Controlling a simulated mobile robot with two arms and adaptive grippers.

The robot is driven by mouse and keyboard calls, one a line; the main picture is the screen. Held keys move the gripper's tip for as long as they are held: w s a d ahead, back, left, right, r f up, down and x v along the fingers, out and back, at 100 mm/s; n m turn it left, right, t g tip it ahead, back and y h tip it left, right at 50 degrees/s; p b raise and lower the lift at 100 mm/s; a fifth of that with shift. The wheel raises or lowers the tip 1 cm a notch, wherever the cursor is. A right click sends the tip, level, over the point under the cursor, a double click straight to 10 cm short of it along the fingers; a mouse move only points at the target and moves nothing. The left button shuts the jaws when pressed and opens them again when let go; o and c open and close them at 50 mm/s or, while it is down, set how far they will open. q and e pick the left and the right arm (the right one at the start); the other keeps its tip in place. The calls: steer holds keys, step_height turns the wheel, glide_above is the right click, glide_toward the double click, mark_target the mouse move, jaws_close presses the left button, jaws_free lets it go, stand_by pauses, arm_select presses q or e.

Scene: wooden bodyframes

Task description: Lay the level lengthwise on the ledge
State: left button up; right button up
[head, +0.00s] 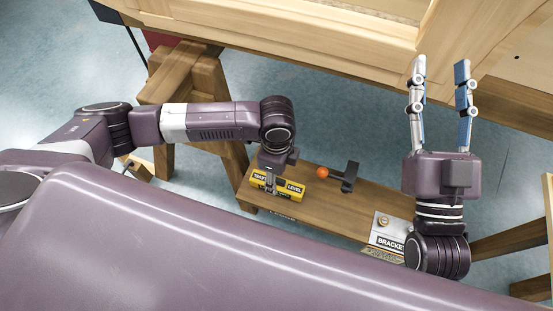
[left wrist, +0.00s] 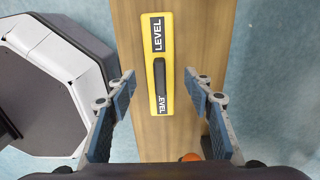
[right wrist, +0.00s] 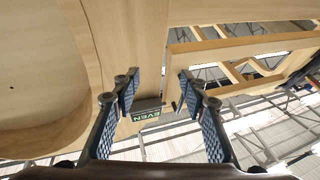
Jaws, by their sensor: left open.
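The yellow level (head: 290,188) with black LEVEL labels lies on the low wooden bench, partly hidden by my left gripper in the head view. In the left wrist view the level (left wrist: 160,35) lies along the board, between and beyond the open fingers, with nothing gripped. My left gripper (head: 270,188) points down over it. My right gripper (head: 440,65) is open and empty, raised near the wooden frame (head: 365,55). In the right wrist view a dark block with a green EVEN sign (right wrist: 146,115) shows on the frame between the fingers. I cannot tell which surface is the ledge.
On the bench (head: 330,205) are an orange ball (head: 322,173), a black object (head: 350,176) and a box labelled BRACKET (head: 387,232). Wooden trestle legs (head: 180,85) stand at left. The big frame spans the top.

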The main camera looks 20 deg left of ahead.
arm_select(q)
step_height(320, 180, up, 4)
steer(key=shift+f+p, duration=0.1)
steer(key=shift+p, duration=0.6)
step_height(320, 180, up, 4)
steer(key=shift+f+p, duration=0.25)
steer(key=shift+p, duration=0.4)
steer(key=shift+d+r, duration=0.15)
steer(key=shift+r, duration=0.05)
steer(key=w+d+r+n+t+h, duration=0.15)
steer(key=d+r+h, duration=0.25)
steer(key=d, duration=0.5)
steer(key=s+d+r+n+t+h, duration=0.1)
steer(key=d+r+n+t+h, duration=0.25)
steer(key=d, duration=0.45)
step_height(320, 180, up, 9)
steer(key=n+t+y, duration=0.5)
steer(key=n+t, duration=0.4)
steer(key=n, duration=0.2)
glide_above(277, 179)
steer(key=w+a, duration=0.3)
steer(key=w, duration=0.3)
steer(key=shift+s+d+f+h, duration=0.15)
steer(key=shift+h, duration=0.1)
arm_select(e)
step_height(277, 179, down, 16)
steer(key=d+g+h, duration=0.2)
steer(key=g+h, duration=0.1)
steer(key=g, duration=0.5)
steer(key=shift+w, duration=0.3)
